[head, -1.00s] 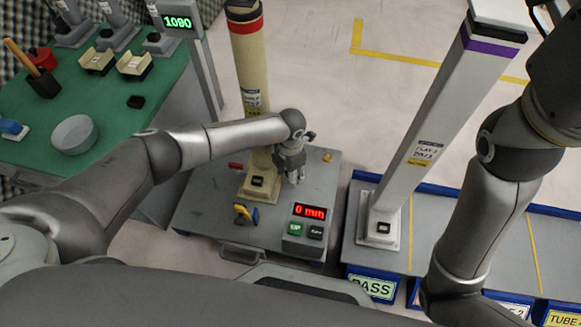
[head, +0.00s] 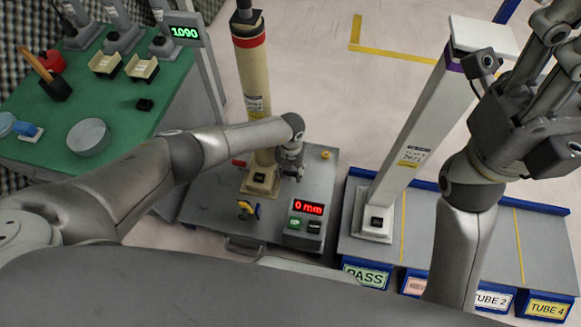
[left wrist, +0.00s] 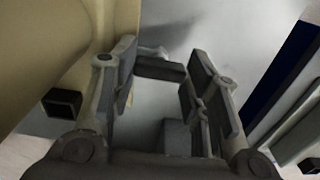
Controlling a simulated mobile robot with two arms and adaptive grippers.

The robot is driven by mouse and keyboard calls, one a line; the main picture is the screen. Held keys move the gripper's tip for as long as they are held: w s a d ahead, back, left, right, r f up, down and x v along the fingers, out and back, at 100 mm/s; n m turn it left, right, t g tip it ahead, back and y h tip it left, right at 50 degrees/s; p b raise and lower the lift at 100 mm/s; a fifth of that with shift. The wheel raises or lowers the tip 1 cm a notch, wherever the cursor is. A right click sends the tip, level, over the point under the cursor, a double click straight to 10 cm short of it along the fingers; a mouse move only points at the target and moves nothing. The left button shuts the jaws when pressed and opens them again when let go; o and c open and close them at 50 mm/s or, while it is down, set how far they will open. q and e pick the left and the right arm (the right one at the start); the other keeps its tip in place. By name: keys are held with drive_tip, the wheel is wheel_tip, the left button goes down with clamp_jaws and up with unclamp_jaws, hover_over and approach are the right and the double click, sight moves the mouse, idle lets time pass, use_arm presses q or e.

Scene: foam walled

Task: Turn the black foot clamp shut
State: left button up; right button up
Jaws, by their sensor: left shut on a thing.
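My left gripper (head: 291,168) points down at the right side of the foot of a beige column (head: 252,100) with a red band. A red clamp handle (head: 239,163) and a yellow one (head: 249,209) sit around the same foot. My right gripper (head: 548,75) is raised at the upper right, away from the clamp; its finger opening is unclear.
A display box reading 0 mm (head: 305,225) stands on the grey plate (head: 205,200), close to my left gripper. A yellow knob (head: 325,155) lies right of it. A white column (head: 420,130) stands on the rack at right. A green bench (head: 120,120) is at left.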

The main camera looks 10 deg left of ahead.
idle(0.4)
use_arm(q)
drive_tip(key=o, duration=1)
drive_tip(key=shift+r, duration=4)
